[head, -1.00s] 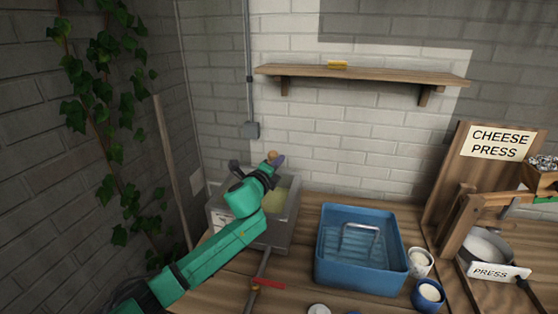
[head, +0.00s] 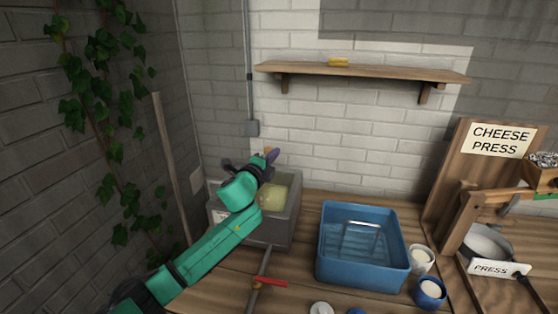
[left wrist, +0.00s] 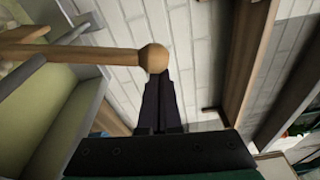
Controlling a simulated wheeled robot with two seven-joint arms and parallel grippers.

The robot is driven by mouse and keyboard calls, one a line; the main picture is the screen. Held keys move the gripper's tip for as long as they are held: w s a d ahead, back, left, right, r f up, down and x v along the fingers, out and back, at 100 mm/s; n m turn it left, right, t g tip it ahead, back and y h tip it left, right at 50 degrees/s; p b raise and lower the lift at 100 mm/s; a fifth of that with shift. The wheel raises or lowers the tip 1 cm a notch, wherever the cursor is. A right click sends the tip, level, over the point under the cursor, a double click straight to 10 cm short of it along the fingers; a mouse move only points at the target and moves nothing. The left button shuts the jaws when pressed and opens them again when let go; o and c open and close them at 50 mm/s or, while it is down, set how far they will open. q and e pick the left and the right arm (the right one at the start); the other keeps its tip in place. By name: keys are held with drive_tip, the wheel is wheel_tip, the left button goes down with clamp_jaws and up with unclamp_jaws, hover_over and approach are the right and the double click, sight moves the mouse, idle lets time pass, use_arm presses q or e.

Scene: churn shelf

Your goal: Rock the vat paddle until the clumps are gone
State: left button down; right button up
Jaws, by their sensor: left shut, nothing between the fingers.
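The grey box-shaped vat (head: 283,222) stands at the back left of the wooden worktop. Pale yellow-green contents (head: 274,194) show inside it, but I cannot make out separate clumps. The paddle's wooden handle (left wrist: 90,55) ends in a round knob (left wrist: 153,59) in the left wrist view. My left gripper (head: 272,156) is above the vat, beside the knob, its arm covering the vat's left part. In the left wrist view its fingers (left wrist: 160,95) are shut and empty, with their tips at the knob; I cannot tell whether they touch. My right gripper is not in view.
A blue tub (head: 362,268) with a wire frame stands right of the vat, with two small cups beside it. A red-handled rod (head: 270,282) lies in front of the vat. The cheese press (head: 485,200) is far right. A shelf (head: 360,72) hangs above.

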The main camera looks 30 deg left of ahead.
use_arm(q)
drive_tip(key=s+a+n+t+b, duration=0.1)
drive_tip(key=s+a+n, duration=0.2)
drive_tip(key=a+n, duration=0.5)
drive_tip(key=shift+a+r+n+y, duration=0.4)
drive_tip(key=shift+a+r, duration=0.05)
drive_tip(key=shift+a, duration=0.05)
idle(0.4)
